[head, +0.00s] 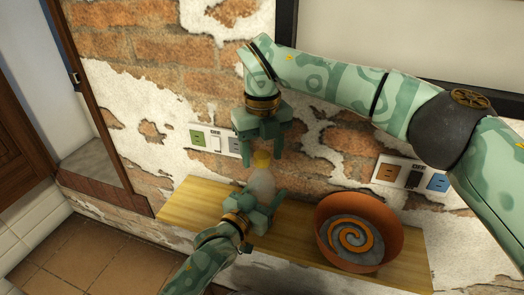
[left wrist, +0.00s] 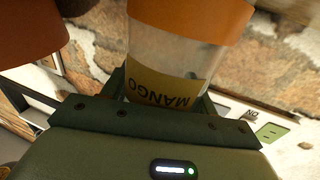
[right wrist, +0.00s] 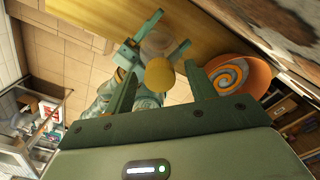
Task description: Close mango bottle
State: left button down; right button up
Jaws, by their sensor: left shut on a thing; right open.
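The mango bottle (head: 262,184) is a clear bottle, upright above the wooden shelf; I cannot tell whether its base touches the shelf. Its yellow "MANGO" label (left wrist: 163,90) shows upside down in the left wrist view. A yellow-orange cap (head: 261,159) is at its top; I cannot tell whether it is tight. My left gripper (head: 263,195) is shut on the bottle's body from the front. My right gripper (head: 264,156) points down from above, open, with its fingers either side of the cap. In the right wrist view the cap (right wrist: 159,75) shows between the fingertips, apparently untouched.
A terracotta bowl (head: 389,225) with an orange-and-grey spiral inside stands to the right on the wooden shelf (head: 190,202). The brick wall with socket panels (head: 411,174) is close behind. The shelf's left end is clear.

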notch_tip(320, 180, up, 12)
dwell(0.4)
pick_arm(q)
jog(key=shift+c, duration=1.8)
grip_release()
jog(key=shift+s, duration=0.1)
jog(key=p+v, duration=0.3)
jog(key=v, duration=1.3)
pick_arm(e)
jog(key=r, duration=0.4)
jog(key=shift+s+r, duration=0.1)
jog(key=shift+s, duration=0.15)
pick_arm(q)
jog(key=shift+a, duration=0.1)
jog(key=shift+s+f, duration=0.1)
